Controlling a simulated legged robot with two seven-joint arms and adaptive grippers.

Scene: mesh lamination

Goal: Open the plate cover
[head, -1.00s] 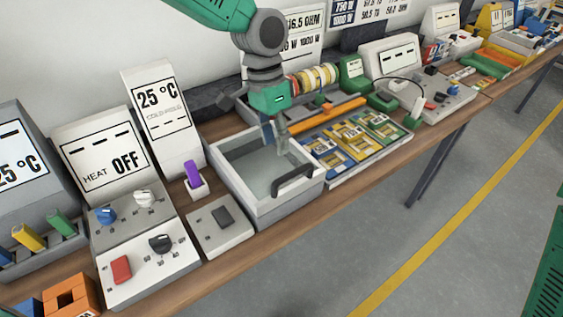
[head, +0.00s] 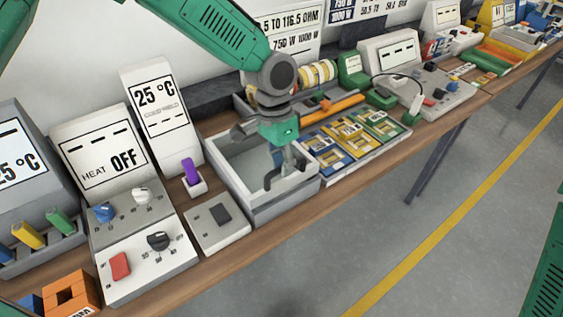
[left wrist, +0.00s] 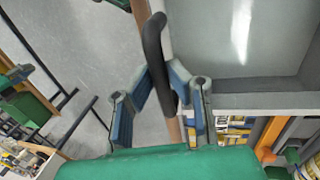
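The plate cover (head: 238,158) is the pale grey top of a box-like unit on the bench, with a dark curved handle (head: 268,182) at its front. The cover lies flat on the unit. My left gripper (head: 289,168) points down at the handle and hides part of it. In the left wrist view the handle (left wrist: 154,48) runs between the two blue-grey fingers (left wrist: 161,76). The fingers stand apart, with gaps beside the handle; contact is not clear. My right gripper is not in view.
Left of the unit are a switch box (head: 218,226), a purple piece in a holder (head: 191,172) and a heat control panel (head: 145,235). Right of it is a tray of coloured frames (head: 352,140). An orange bar (head: 333,109) lies behind. The floor in front is clear.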

